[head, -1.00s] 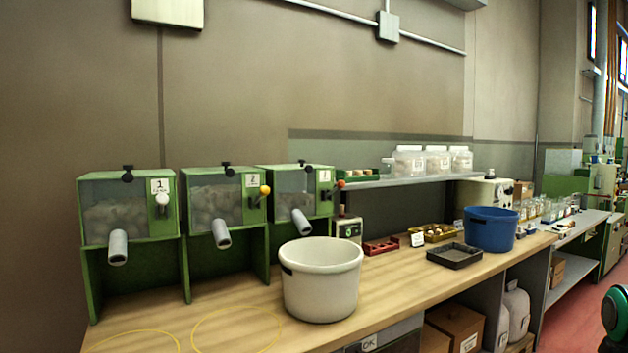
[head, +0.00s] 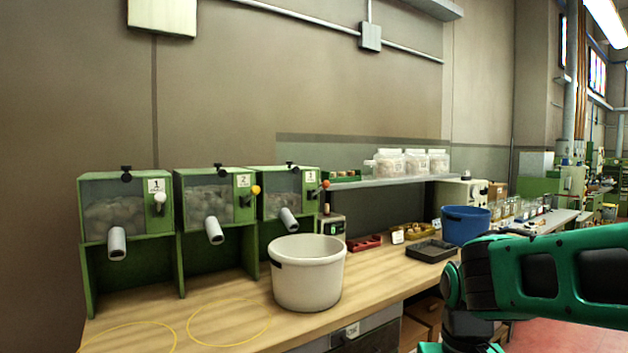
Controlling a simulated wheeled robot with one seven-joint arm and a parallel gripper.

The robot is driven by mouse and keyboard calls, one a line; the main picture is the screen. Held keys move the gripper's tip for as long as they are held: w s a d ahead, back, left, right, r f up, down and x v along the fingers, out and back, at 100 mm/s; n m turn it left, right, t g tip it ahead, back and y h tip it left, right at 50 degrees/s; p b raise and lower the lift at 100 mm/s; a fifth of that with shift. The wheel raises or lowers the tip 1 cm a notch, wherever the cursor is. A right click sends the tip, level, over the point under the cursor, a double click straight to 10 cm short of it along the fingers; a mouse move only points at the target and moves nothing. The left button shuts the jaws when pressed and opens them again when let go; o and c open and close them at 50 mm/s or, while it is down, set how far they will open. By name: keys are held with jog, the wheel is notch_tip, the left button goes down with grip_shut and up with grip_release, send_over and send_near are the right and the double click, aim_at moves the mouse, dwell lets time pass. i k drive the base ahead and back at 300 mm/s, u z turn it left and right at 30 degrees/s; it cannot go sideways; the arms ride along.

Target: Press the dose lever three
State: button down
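Three green dispensers with clear fronts stand in a row on the left of the bench. Dispenser 1 (head: 118,212) has a white-knobbed lever (head: 160,198). Dispenser 2 (head: 208,204) has a yellow-knobbed lever (head: 255,190). The third dispenser (head: 282,206) has an orange-knobbed lever (head: 325,184); its number label is too small to read surely. A grey spout (head: 289,219) angles down from its front. A white bucket (head: 308,275) stands on the bench in front of the third dispenser. My green and black arm enters at the lower right; my gripper is out of view.
Two yellow rings (head: 229,322) mark bare bench (head: 235,290) at the front left. A blue bucket (head: 465,225), a black tray (head: 432,251) and a red tray (head: 364,243) stand farther right. A shelf with white-lidded jars (head: 414,163) runs along the wall.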

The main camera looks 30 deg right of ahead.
aim_at(326, 184)
jog(key=u, duration=0.05)
jog(key=i, duration=1)
jog(key=z, duration=0.05)
